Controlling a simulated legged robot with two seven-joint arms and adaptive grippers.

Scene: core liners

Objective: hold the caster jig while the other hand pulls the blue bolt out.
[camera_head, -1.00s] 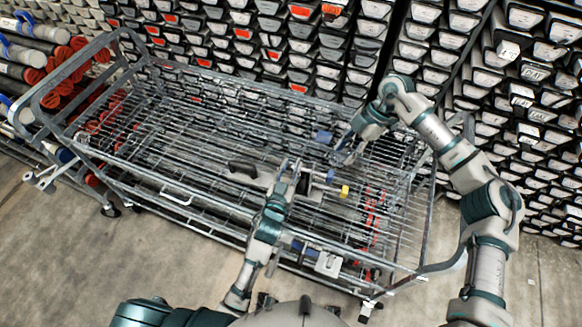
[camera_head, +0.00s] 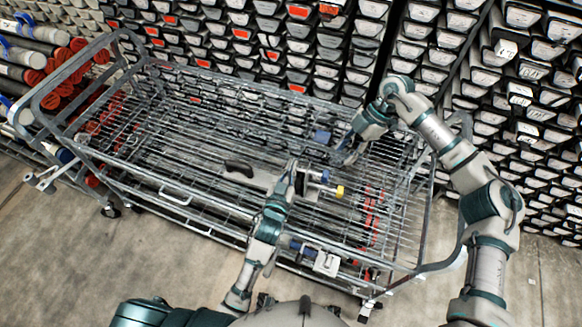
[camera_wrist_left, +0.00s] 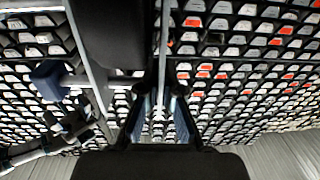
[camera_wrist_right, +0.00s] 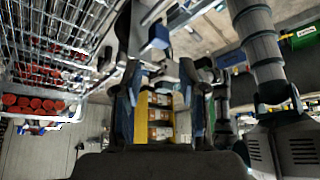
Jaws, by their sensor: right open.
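The caster jig lies across the trolley top, its black handle (camera_head: 238,168) at its left end. A blue-headed bolt (camera_head: 325,176) and a yellow-tipped one stick out at its right end. The left wrist view shows a blue head on a grey shaft (camera_wrist_left: 48,80). My left gripper (camera_head: 298,172) is at the jig's right part; its fingers (camera_wrist_left: 160,115) stand close about a thin grey edge, contact partly hidden. My right gripper (camera_head: 342,152) is open, behind and right of the bolt, apart from it. A blue block (camera_wrist_right: 155,38) shows beyond its fingers; I cannot tell if it is the bolt.
The wire trolley (camera_head: 178,200) lies under both grippers. A blue piece (camera_head: 322,137) sits near my right gripper. A pale block with blue parts (camera_head: 327,262) is on the near side. Racks of labelled liners (camera_head: 340,60) stand close behind. The floor at front left is clear.

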